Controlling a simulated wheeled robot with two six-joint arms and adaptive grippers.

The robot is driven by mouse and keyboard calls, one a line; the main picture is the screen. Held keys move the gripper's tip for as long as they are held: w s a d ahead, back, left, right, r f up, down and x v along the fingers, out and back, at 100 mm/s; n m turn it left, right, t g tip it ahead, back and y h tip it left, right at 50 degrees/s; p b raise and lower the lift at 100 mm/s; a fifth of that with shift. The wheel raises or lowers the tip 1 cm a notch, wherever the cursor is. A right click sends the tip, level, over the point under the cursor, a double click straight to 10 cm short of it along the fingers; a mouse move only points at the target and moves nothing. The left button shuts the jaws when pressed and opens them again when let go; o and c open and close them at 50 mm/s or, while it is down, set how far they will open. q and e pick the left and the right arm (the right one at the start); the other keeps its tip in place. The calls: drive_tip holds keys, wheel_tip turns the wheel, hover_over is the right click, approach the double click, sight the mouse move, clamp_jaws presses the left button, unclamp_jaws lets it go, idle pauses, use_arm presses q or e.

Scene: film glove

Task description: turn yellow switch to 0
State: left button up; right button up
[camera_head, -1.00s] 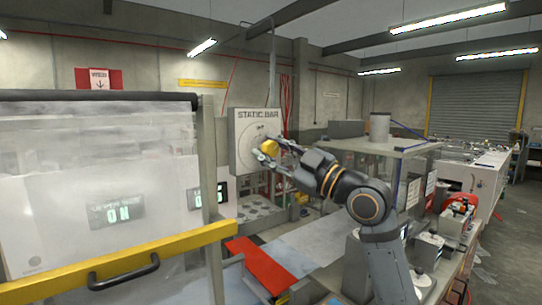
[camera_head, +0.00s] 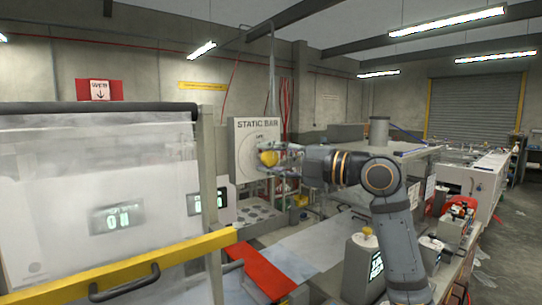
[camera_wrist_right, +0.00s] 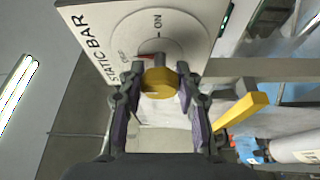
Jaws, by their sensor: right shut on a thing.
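The yellow switch (camera_head: 268,158) is a round knob on a grey-white panel (camera_head: 243,130) marked STATIC BAR, in the middle of the head view. My right gripper (camera_head: 277,157) reaches it from the right, with the arm nearly level. In the right wrist view the switch (camera_wrist_right: 159,83) sits between the two fingers (camera_wrist_right: 160,100), which are shut on it. The panel (camera_wrist_right: 200,25) behind shows a dial ring, the word ON, a red mark beside the knob and smaller lettering too small to read surely. My left gripper is not in view.
A yellow rail (camera_head: 130,268) with a black handle (camera_head: 124,285) crosses the lower left, below a clear sheet cover. A grey post (camera_head: 208,165) stands left of the panel. A red strip (camera_head: 262,268) lies below. A bench with items fills the right.

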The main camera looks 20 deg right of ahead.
sight(276, 159)
drive_tip(key=shift+n, duration=0.4)
drive_tip(key=o, duration=1.2)
drive_tip(key=shift+d, duration=0.1)
drive_tip(key=v, duration=0.6)
drive_tip(key=shift+s+d, duration=0.35)
drive_tip(key=shift+s, duration=0.25)
drive_tip(key=shift+d, duration=0.1)
